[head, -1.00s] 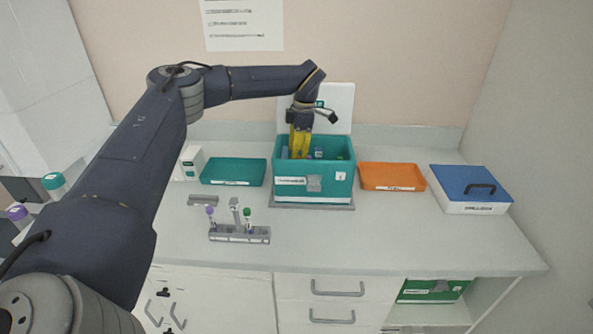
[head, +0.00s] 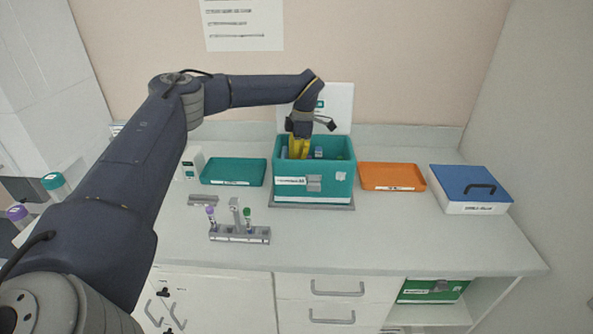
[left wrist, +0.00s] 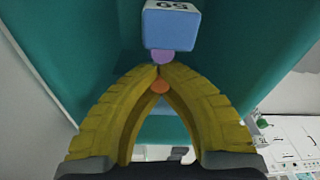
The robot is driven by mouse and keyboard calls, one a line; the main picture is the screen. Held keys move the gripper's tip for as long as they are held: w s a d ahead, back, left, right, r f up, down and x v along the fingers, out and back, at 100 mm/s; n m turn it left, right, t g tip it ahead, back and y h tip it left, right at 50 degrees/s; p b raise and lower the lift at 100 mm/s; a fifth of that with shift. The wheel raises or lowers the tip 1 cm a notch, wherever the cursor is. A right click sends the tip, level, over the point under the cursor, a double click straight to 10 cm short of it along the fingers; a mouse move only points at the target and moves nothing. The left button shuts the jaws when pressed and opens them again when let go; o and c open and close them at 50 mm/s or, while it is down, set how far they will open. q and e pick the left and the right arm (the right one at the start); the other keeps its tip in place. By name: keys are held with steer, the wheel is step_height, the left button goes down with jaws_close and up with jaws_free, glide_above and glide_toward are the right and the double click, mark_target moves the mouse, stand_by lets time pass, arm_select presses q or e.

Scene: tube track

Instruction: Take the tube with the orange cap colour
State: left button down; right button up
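My left gripper (head: 299,148) reaches down into the open teal box (head: 313,188) in the head view. In the left wrist view its yellow fingers (left wrist: 159,76) come together at the tips. An orange cap (left wrist: 160,87) sits between them, just on the palm side of the tips. The fingers look shut on this tube; its body is hidden. A purple round cap (left wrist: 162,56) lies just beyond the fingertips, beside a pale blue block (left wrist: 172,27) marked with a number. My right gripper is in neither view.
A rack (head: 240,234) with purple- and green-capped tubes stands in front. A teal tray (head: 233,171) lies left of the box, an orange tray (head: 392,177) right of it, and a blue-lidded case (head: 470,189) farther right. The box's white lid (head: 335,104) stands open behind. The front right counter is clear.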

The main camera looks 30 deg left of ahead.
arm_select(q)
steer(key=shift+r, duration=0.15)
step_height(320, 180, up, 20)
stand_by(0.9)
stand_by(0.4)
